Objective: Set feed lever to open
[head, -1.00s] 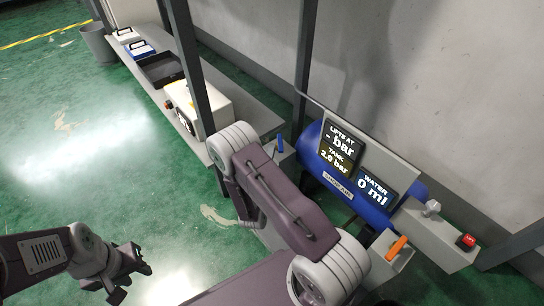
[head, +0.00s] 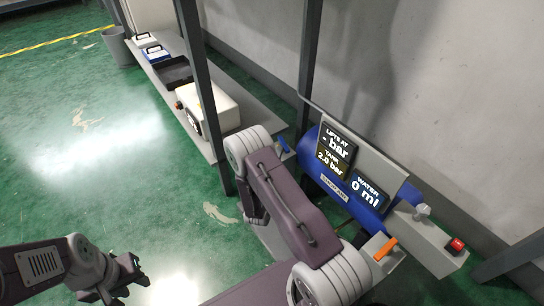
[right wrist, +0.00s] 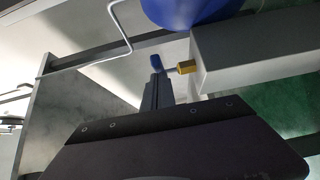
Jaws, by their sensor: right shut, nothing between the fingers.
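A blue lever (head: 283,143) stands at the left end of the blue tank machine, close to my right arm. In the right wrist view a blue handle (right wrist: 156,63) shows beside a brass fitting (right wrist: 186,67) on a grey box. An orange lever (head: 385,249) sits on the machine's front right block. I cannot read which lever is the feed lever. My right gripper (right wrist: 157,88) is shut and empty, its tips just below the blue handle; contact cannot be told. In the head view it is hidden behind my arm. My left gripper (head: 132,283) is open and empty over the floor.
The blue tank (head: 340,185) carries displays reading 2.0 bar and 0 ml. A red button (head: 455,245) and a grey knob (head: 422,211) are at its right. Dark posts (head: 203,90) frame the bench. A white machine (head: 210,105) and a black tray (head: 175,72) stand on the shelf.

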